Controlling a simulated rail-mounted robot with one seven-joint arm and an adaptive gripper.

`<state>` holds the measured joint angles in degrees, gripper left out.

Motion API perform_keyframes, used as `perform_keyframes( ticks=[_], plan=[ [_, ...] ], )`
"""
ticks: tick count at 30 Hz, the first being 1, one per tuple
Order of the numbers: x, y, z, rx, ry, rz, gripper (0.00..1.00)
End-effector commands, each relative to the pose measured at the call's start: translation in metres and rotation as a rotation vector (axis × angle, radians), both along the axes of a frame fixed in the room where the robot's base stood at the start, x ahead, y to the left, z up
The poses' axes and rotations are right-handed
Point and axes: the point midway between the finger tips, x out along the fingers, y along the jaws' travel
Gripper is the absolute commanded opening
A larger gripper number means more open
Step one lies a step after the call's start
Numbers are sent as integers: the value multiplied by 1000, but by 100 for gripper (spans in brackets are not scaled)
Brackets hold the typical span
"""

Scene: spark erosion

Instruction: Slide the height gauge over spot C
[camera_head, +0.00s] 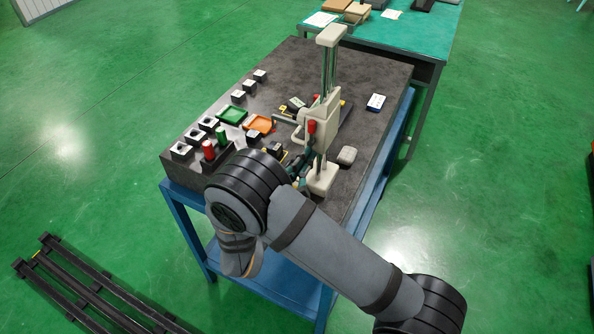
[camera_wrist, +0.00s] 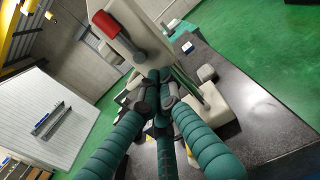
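The height gauge (camera_head: 328,108) is tall and cream-coloured, with metal columns, a carriage with a red knob and a foot (camera_head: 322,178). It stands upright on the dark stone plate (camera_head: 375,72). In the wrist view its carriage (camera_wrist: 118,38) is close in front and its foot (camera_wrist: 218,106) is at the right. My gripper (camera_wrist: 158,84) has teal ribbed fingers drawn together at the tips, beside the gauge's columns. I see nothing held between them; contact with the gauge cannot be told. In the head view my arm partly hides my gripper (camera_head: 301,166). I cannot make out spot C.
Left of the gauge lie a green tray (camera_head: 232,115), an orange tray (camera_head: 262,123) and several small blocks. A grey rounded block (camera_head: 347,156) is right of the foot. The plate's far end looks bare.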

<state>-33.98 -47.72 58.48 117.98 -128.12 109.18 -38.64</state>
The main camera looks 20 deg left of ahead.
Motion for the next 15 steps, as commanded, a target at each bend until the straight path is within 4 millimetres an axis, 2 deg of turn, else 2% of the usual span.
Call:
perform_keyframes(
  ticks=[5, 15],
  plan=[
    [-27, 2, 2, -2, -2, 2, 0],
    [-104, 8, -2, 2, -4, -2, 0]
  ],
)
